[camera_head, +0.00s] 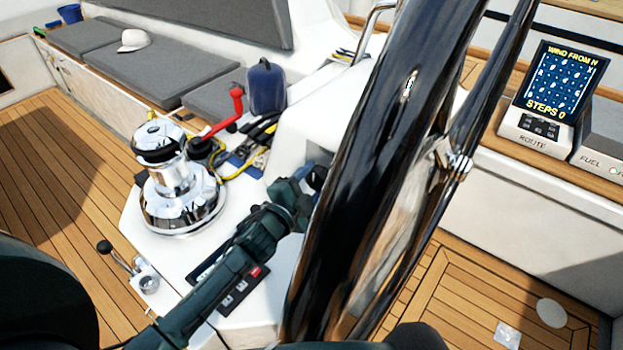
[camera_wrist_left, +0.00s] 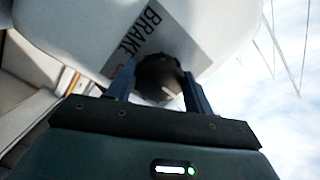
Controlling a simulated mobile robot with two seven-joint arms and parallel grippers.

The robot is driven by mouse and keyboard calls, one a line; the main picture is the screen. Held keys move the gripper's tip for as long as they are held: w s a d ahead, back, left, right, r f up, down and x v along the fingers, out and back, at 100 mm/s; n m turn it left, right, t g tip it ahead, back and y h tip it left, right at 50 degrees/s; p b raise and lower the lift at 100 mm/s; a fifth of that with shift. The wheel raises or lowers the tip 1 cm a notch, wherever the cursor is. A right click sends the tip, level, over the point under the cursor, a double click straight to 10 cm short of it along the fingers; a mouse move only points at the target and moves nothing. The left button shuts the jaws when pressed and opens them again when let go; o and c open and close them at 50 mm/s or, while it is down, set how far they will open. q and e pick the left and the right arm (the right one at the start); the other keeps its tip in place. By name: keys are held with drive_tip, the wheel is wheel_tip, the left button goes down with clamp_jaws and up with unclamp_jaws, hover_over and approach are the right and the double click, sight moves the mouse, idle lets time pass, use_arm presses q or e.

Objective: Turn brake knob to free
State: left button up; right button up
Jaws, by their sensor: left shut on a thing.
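The brake knob (camera_wrist_left: 158,75) is a dark round knob on a white panel. A grey label plate (camera_wrist_left: 140,32) reading "BRAKE" lies beside it in the left wrist view. My left gripper (camera_wrist_left: 158,88) has one blue finger on each side of the knob and is shut on it. In the head view the left gripper (camera_head: 312,182) reaches the white console, partly behind the dark wheel rim. The knob cannot be made out there. The rest of the label's wording and the knob's pointer are hidden or blurred. My right gripper is not in view.
The large dark glossy wheel (camera_head: 385,150) stands close to the left gripper on its right. A small lever (camera_head: 115,255) and a red-switch panel (camera_head: 242,287) sit near my left arm.

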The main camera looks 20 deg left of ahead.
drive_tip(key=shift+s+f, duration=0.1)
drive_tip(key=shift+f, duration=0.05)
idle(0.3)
use_arm(q)
drive_tip(key=o, duration=0.8)
drive_tip(key=shift+o, duration=0.8)
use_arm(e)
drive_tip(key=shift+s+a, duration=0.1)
use_arm(q)
drive_tip(key=shift+s, duration=0.25)
drive_tip(key=b+v, duration=0.1)
drive_tip(key=v, duration=1.1)
drive_tip(key=shift+s, duration=0.3)
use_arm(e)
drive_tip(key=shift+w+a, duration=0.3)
